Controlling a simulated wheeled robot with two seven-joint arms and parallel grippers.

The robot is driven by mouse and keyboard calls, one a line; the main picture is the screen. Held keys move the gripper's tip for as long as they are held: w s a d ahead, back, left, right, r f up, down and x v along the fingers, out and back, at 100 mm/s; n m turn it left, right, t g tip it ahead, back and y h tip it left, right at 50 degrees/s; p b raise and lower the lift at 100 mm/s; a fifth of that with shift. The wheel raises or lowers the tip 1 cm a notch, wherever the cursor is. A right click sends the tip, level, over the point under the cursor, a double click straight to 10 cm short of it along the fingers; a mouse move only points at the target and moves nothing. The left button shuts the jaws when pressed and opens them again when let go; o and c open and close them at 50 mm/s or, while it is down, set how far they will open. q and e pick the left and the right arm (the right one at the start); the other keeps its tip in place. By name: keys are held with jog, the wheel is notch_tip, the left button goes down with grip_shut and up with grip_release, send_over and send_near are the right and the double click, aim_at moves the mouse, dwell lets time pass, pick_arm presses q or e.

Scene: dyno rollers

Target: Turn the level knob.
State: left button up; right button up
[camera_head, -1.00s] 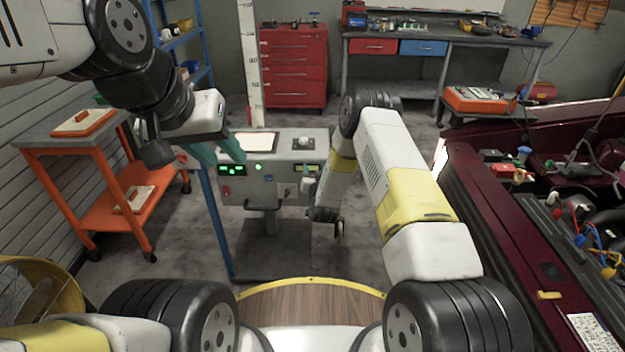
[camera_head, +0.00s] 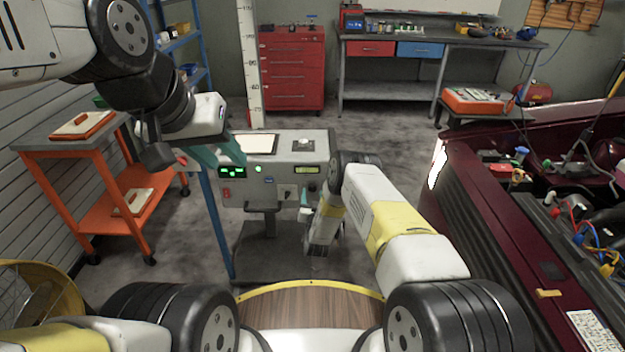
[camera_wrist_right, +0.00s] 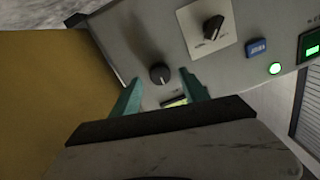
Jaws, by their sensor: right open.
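A grey console (camera_head: 272,199) stands ahead with green displays and buttons on its front. In the right wrist view, a round black knob (camera_wrist_right: 160,73) sits on the panel near a small lit display (camera_wrist_right: 175,101); its label is unreadable. A second black knob (camera_wrist_right: 213,28) sits on a white plate. My right gripper (camera_wrist_right: 163,80) is open, its teal fingertips on either side of the round knob in the picture; whether they touch it I cannot tell. My left gripper (camera_head: 222,158) looks open and empty by the console's left side.
A blue post (camera_head: 214,215) stands left of the console. An orange cart (camera_head: 90,190) is further left. A dark red car (camera_head: 480,210) with open engine bay is at right. A red tool chest (camera_head: 293,70) and workbench (camera_head: 440,42) stand behind.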

jog(key=shift+w, duration=0.7)
grip_shut()
